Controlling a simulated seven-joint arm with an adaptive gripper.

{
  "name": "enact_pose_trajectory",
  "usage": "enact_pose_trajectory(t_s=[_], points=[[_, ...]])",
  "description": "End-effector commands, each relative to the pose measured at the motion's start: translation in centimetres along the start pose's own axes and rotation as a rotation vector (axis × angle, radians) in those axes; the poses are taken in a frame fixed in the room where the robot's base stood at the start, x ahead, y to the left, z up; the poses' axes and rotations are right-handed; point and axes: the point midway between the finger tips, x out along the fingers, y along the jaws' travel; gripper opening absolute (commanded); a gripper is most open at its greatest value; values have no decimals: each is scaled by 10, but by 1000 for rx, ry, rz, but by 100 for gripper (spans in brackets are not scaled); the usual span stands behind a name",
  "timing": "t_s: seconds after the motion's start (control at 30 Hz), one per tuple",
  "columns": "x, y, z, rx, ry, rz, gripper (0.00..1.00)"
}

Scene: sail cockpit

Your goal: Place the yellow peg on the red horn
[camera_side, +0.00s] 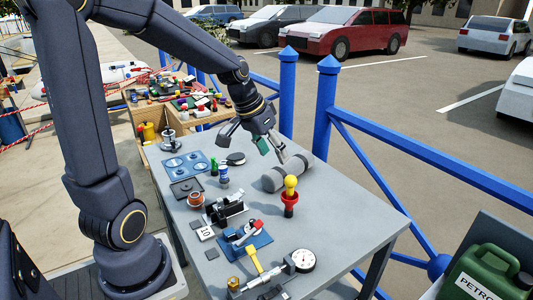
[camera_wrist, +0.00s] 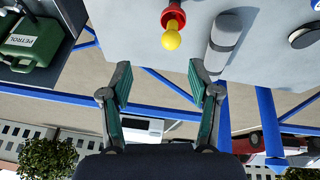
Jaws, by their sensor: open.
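The yellow peg (camera_side: 290,185) has a rounded head and stands upright at the top of the red horn (camera_side: 289,199), on the right part of the grey table. Its lower end is hidden, so how deep it sits cannot be told. In the wrist view the yellow peg (camera_wrist: 172,39) points toward my gripper from the red horn (camera_wrist: 173,16). My gripper (camera_side: 268,148) is above the table's far side, behind and left of the peg, and apart from it. In the wrist view my gripper (camera_wrist: 160,78) has its green-padded fingers spread with nothing between them.
A grey cylinder (camera_side: 279,176) lies just behind the horn. A blue mat with a clamp-like tool (camera_side: 244,238), a round gauge (camera_side: 303,260) and a caliper-like tool (camera_side: 262,275) lie in front. Blue railing (camera_side: 327,110) runs behind the table. A petrol can (camera_side: 488,275) stands at right.

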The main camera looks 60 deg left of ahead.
Motion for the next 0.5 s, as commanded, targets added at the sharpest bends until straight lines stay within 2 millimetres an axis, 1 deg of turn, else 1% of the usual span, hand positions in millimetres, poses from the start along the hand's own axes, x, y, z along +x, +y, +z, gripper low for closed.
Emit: enact_pose_trajectory(t_s=[0.03,0.07,0.1,0.17,0.2,0.3,0.33,0.4,0.5], points=[[-18,16,12,49,9,-24,62],[-28,24,22,71,11,-37,62],[-42,33,35,97,18,-53,62],[-61,43,56,128,31,-68,62],[-72,48,70,144,42,-74,62],[-92,54,101,172,68,-72,62],[-96,54,108,176,75,-69,62],[-102,54,121,185,86,-61,62],[-105,54,131,189,92,-53,62]])
